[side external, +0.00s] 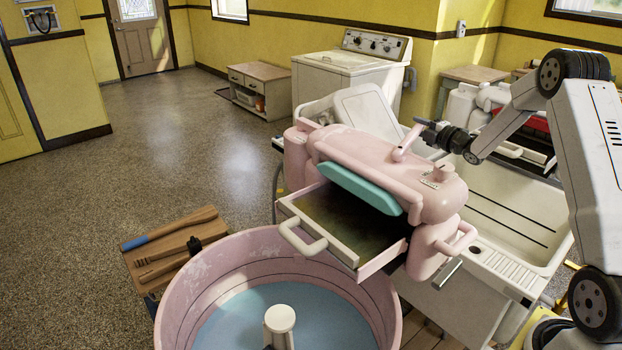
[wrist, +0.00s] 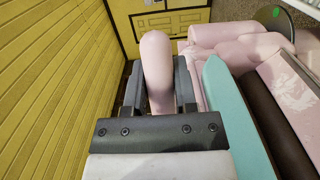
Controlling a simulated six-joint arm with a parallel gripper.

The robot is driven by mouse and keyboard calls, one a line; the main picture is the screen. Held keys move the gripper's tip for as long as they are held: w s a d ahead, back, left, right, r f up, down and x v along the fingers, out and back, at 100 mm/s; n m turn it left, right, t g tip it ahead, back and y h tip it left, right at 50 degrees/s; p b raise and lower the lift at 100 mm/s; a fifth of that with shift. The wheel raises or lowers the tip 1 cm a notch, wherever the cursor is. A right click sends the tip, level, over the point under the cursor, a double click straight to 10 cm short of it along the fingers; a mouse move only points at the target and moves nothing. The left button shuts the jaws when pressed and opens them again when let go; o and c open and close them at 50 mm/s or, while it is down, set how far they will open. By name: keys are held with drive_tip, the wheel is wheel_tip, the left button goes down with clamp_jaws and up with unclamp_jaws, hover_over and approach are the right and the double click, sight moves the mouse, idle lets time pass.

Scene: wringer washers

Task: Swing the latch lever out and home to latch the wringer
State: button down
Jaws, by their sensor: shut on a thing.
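The pink wringer (side external: 365,165) sits over the rim of the pink tub (side external: 225,265). Its latch lever (side external: 406,143) is a pink bar rising at a tilt from the top of the wringer head. My gripper (side external: 424,127) is shut on the upper part of this lever, coming in from the right. In the wrist view the lever (wrist: 156,60) is a rounded pink bar between the dark fingers of my gripper (wrist: 159,85). The fingers hide part of the lever's end in the side view. I cannot tell whether the wringer is latched.
A teal bar (side external: 358,187) runs along the wringer front, above a white-framed tray (side external: 335,228). A small pink knob (side external: 442,173) stands right of the lever. A white sink (side external: 515,215) is behind to the right. A board with wooden tools (side external: 172,250) lies left of the tub.

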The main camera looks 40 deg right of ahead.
drive_tip(key=shift+w, duration=0.1)
idle(0.8)
drive_tip(key=shift+w+a+n+g+y, duration=0.6)
drive_tip(key=shift+w+a+n+y, duration=0.85)
drive_tip(key=shift+y, duration=0.5)
drive_tip(key=shift+w+a+n+g+y, duration=0.6)
drive_tip(key=shift+w+a+n+y, duration=0.6)
drive_tip(key=shift+w+y, duration=0.6)
drive_tip(key=shift+w+a+n+g+y, duration=0.6)
drive_tip(key=shift+w+a+n+y, duration=0.75)
drive_tip(key=shift+y, duration=0.8)
drive_tip(key=shift+c, duration=2)
unclamp_jaws()
drive_tip(key=shift+d, duration=0.1)
drive_tip(key=shift+s+d, duration=0.15)
